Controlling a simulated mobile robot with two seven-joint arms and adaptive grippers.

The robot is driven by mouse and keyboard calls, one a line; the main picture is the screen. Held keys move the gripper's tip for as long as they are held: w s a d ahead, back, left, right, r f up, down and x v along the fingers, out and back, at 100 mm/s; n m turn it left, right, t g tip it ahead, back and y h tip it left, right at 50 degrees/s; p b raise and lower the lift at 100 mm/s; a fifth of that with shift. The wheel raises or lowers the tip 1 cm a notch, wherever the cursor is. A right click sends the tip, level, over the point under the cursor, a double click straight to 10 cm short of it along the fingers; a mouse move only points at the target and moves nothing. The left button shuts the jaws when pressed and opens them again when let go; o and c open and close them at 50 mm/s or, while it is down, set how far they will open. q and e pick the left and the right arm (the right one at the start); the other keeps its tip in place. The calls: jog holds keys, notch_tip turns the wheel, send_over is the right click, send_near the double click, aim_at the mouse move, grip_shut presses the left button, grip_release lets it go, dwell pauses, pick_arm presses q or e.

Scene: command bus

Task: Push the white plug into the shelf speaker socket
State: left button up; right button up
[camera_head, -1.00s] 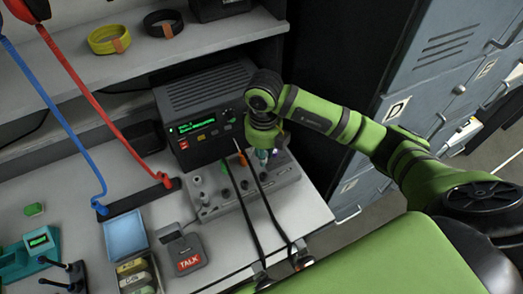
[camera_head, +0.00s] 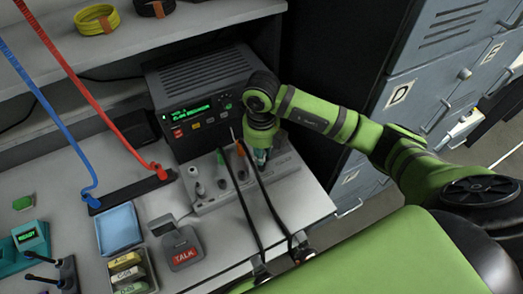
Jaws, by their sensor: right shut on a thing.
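The grey socket panel (camera_head: 212,203) lies on the white desk in front of the black radio unit. My right gripper (camera_head: 261,158) points down at the panel's back right part and is shut. The gripper covers most of what it holds, so I cannot see the white plug clearly or tell how deep it sits. The shelf speaker socket cannot be picked out; that part of the panel is behind the gripper. My left gripper does not show.
The black radio unit (camera_head: 200,90) with green display stands close behind the gripper. Two black cables (camera_head: 268,200) cross the panel towards the desk's front edge. A TALK button box (camera_head: 182,250) and a blue tray (camera_head: 119,228) stand to the left. Grey lockers (camera_head: 420,75) are at the right.

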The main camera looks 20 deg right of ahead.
jog(key=shift+f+b, duration=0.2)
jog(key=shift+b, duration=0.2)
dwell(0.8)
jog(key=shift+f+b, duration=1.1)
jog(key=shift+b, duration=0.05)
dwell(1.0)
jog(key=o, duration=1)
jog(key=shift+r, duration=0.15)
jog(key=shift+r+p, duration=2.9)
jog(key=shift+r, duration=1.05)
